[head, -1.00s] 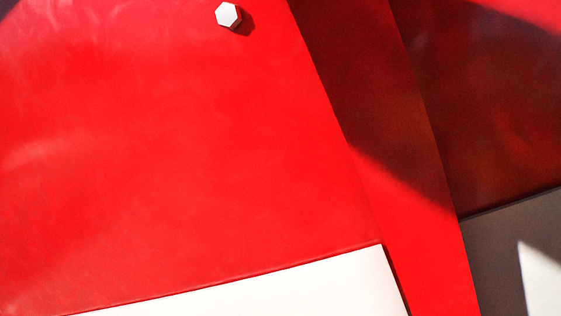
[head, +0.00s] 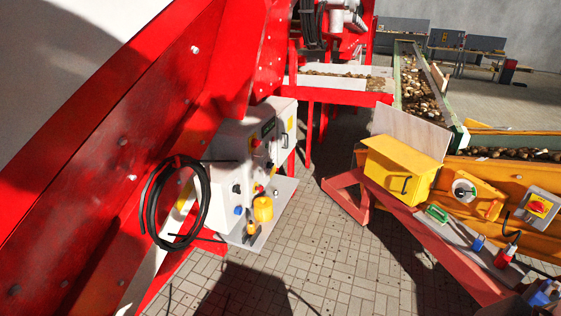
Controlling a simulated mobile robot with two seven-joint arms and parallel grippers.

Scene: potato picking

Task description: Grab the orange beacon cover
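A small yellow-orange cylinder-like piece (head: 263,208) shows in the head view, low on the right part of the white control cabinet (head: 226,143). It looks like the orange beacon cover, but it is too small to tell for sure. A grey-white plate (head: 284,190) lies below and beside it. Neither of my grippers is in view.
A large red machine wall (head: 120,140) with a black cable coil (head: 150,205) fills the left. At right, a yellow box (head: 400,172) stands on a red bench (head: 447,258). Potatoes lie on a green-edged conveyor (head: 420,88). Paved floor (head: 325,240) between is clear.

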